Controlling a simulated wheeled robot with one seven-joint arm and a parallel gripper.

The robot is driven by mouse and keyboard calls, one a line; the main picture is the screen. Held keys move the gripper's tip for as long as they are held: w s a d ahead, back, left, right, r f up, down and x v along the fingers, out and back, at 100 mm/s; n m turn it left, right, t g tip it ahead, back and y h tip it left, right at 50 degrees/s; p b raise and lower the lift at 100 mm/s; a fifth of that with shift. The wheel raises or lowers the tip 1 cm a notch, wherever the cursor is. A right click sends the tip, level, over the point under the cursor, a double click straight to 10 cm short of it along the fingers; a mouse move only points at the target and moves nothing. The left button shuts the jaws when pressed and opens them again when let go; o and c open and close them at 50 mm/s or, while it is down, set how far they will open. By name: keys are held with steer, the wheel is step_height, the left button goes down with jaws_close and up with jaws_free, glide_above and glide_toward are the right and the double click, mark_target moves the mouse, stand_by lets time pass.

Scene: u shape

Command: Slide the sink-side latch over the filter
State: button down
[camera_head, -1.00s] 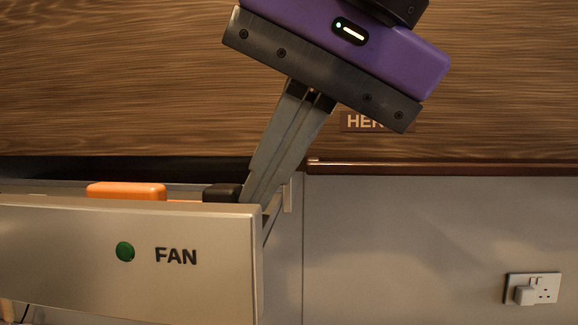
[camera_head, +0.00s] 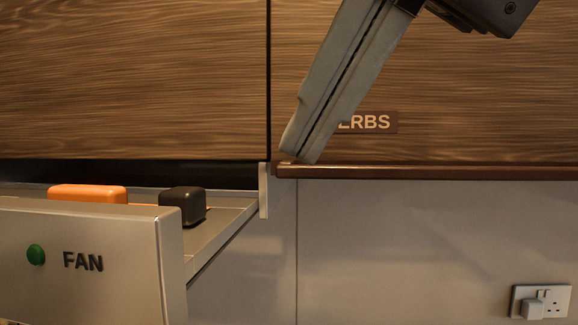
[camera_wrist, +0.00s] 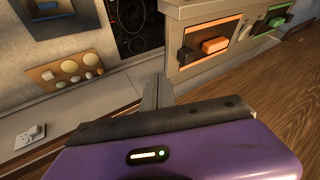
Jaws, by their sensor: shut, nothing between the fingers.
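An orange block (camera_head: 88,194) and a black block (camera_head: 182,205) sit behind the front panel marked FAN (camera_head: 120,250) in the head view. In the wrist view an orange latch-like block (camera_wrist: 214,45) lies in an orange-edged opening, and a green one (camera_wrist: 277,21) in a green-edged opening. I cannot tell which is the sink-side latch, and I cannot make out the filter. My gripper (camera_head: 300,160) is shut and empty, its tips to the right of and above the black block, apart from it. In the wrist view the fingers (camera_wrist: 156,88) point towards the metal housing.
Wooden cupboard doors (camera_head: 130,80) stand behind, one with a partly hidden HERBS label (camera_head: 372,122). A brown rail (camera_head: 430,171) runs under them. A wall socket (camera_head: 540,302) is at lower right. The wall between housing and socket is clear.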

steer(key=shift+v, duration=2.45)
steer(key=shift+s, duration=0.1)
